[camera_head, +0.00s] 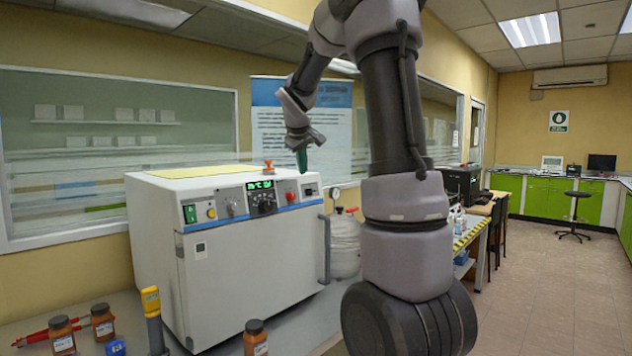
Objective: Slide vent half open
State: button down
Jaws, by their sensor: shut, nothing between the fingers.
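A white lab oven (235,275) stands on the bench, with a control panel with a green display, knobs and switches along its upper front. A small orange-red knob (268,166) sits on the oven's top near the front edge; it may belong to the vent, but I cannot make out a vent opening or its position. My gripper (302,161) points down above the right end of the oven, to the right of the orange-red knob and apart from it. Its dark green fingertips are together, with nothing between them.
Several brown bottles (103,322) and a yellow-topped post (152,318) stand before the oven at the lower left. A red-handled tool (45,334) lies there too. A grey-white canister (345,245) stands right of the oven.

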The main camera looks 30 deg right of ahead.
aim_at(310, 189)
jog(key=x, duration=0.9)
jog(key=shift+f, duration=0.25)
jog(key=shift+w+d, duration=0.25)
jog(key=shift+d, duration=0.35)
jog(key=shift+w+d, duration=0.2)
jog(key=shift+d, duration=0.35)
